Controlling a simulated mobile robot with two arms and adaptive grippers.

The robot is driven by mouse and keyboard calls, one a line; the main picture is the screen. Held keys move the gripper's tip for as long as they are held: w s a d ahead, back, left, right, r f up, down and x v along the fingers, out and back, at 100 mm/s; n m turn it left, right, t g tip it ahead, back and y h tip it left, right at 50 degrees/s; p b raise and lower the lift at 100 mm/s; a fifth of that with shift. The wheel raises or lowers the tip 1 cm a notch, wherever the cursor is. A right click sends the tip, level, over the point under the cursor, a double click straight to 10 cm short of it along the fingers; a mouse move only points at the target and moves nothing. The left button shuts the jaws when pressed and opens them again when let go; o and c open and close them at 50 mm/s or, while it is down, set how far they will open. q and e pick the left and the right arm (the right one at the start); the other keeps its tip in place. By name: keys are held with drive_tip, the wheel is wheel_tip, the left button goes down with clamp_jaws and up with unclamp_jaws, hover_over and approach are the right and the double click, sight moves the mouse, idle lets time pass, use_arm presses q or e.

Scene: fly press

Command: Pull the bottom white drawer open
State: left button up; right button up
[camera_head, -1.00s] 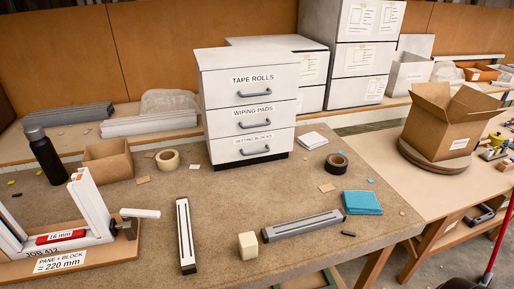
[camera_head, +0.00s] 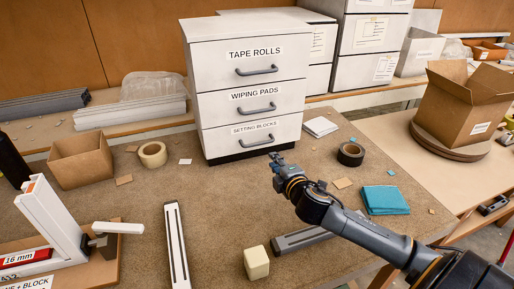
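The white drawer unit (camera_head: 248,84) stands upright on the table with three grey-handled drawers, all closed. Its bottom drawer (camera_head: 222,139), labelled setting blocks, has a grey bar handle (camera_head: 257,141). My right gripper (camera_head: 276,158) is in front of the unit, low and just right of the bottom handle, its tip close below the handle. I cannot tell whether it touches the handle, and its fingers are too small to tell open or shut. My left gripper is not in view.
A tape roll (camera_head: 152,154) and cardboard box (camera_head: 82,158) lie left of the unit. A black tape roll (camera_head: 350,154) and blue cloth (camera_head: 385,200) lie right. A cream block (camera_head: 256,262) and grey rail (camera_head: 300,239) lie in front, the rail partly behind my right arm.

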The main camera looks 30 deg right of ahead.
sight(261, 144)
drive_tip(key=x, duration=0.4)
drive_tip(key=p+x, duration=0.1)
drive_tip(key=x, duration=0.3)
drive_tip(key=p+x, duration=0.1)
drive_tip(key=x, duration=0.4)
drive_tip(key=shift+w+r, duration=0.1)
drive_tip(key=shift+r, duration=0.2)
drive_tip(key=shift+w, duration=0.2)
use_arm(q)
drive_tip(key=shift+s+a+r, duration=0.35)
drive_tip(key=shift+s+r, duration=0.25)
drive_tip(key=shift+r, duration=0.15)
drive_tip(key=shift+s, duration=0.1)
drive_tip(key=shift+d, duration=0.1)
use_arm(e)
clamp_jaws()
